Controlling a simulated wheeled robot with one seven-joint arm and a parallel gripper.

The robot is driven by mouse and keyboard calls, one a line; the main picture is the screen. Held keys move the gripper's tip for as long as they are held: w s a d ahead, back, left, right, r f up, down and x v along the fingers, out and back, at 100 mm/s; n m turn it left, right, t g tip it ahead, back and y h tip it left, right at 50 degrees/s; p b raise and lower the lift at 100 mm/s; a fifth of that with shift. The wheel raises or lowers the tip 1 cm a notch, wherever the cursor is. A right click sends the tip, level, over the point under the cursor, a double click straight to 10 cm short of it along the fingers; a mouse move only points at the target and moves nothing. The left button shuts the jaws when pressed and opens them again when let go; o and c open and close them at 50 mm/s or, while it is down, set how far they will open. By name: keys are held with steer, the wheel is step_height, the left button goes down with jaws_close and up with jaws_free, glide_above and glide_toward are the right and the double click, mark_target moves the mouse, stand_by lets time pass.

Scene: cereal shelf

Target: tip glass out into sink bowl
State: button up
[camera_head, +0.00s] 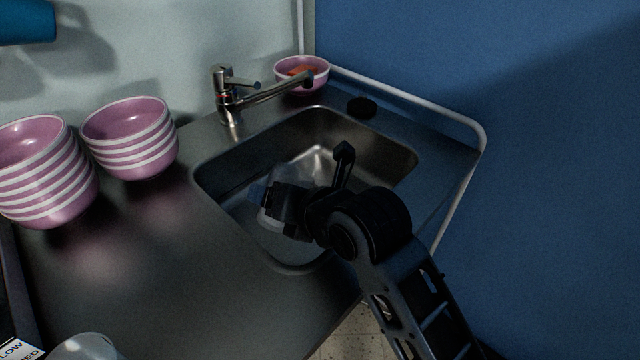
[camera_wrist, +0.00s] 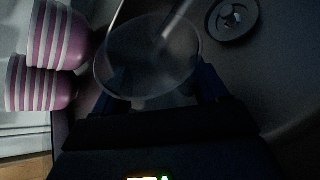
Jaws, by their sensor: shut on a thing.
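My gripper (camera_head: 268,205) is over the sink bowl (camera_head: 240,208) and is shut on a clear glass (camera_head: 285,178). In the wrist view the glass (camera_wrist: 150,50) sits between my two blue fingertips (camera_wrist: 163,92). Its round outline faces the wrist camera, and I cannot tell its exact tilt or whether anything is inside it. The sink drain (camera_wrist: 232,18) shows beyond the glass at the upper right of the wrist view. My wrist hides part of the bowl in the head view.
A tap (camera_head: 230,100) stands behind the sink, its spout reaching right. Two stacks of pink bowls, one nearer (camera_head: 45,185) and one farther (camera_head: 130,140), stand left. A small pink bowl (camera_head: 302,84) and a black disc (camera_head: 362,107) are behind. A white rail (camera_head: 420,98) edges the counter.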

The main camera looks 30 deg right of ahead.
steer(key=shift+s+a+r+n+h+p, duration=0.2)
steer(key=shift+a+r+n+h+p, duration=0.2)
steer(key=shift+a+r, duration=0.25)
steer(key=r+p, duration=0.2)
steer(key=r+t+p, duration=0.1)
steer(key=shift+a+r+n+h, duration=0.2)
steer(key=shift+a+n+h, duration=0.1)
steer(key=shift+n+h, duration=0.1)
steer(key=shift+s+a+r+n+h+p, duration=0.25)
steer(key=shift+a+r+n+h+p, duration=0.1)
steer(key=shift+a+n+h+p, duration=0.25)
steer(key=shift+s+a+r+n+t+h+p, duration=0.1)
steer(key=shift+a+r+n+t+h+p, duration=0.25)
steer(key=shift+n+t+h+p, duration=0.25)
